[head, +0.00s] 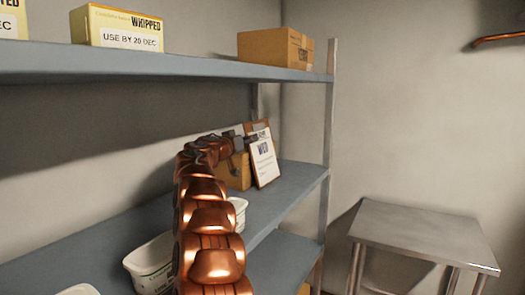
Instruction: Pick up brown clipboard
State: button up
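The brown clipboard (264,163) stands tilted on the middle shelf near its right end. It holds a white printed sheet and has a dark clip at the top. My copper arm reaches up from the bottom of the head view and bends right towards it. My gripper (249,140) is at the clipboard's upper left edge, small and dark. I cannot tell whether it touches the clipboard or whether its fingers are open. A brown box (238,172) is beside the clipboard on the left, partly hidden by my arm.
The middle shelf (290,185) holds white tubs (150,265) at front left, partly behind my arm. The upper shelf (190,66) above my arm carries cartons (275,47). A shelf post (328,130) stands right of the clipboard. A metal table (420,230) stands at right.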

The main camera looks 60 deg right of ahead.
aim_at(262, 146)
jog(key=shift+w+d+r+p, duration=0.1)
jog(key=shift+w+d+p, duration=0.05)
jog(key=shift+d+p, duration=1.6)
jog(key=shift+d+b, duration=0.25)
jog(key=shift+b, duration=0.1)
grip_shut()
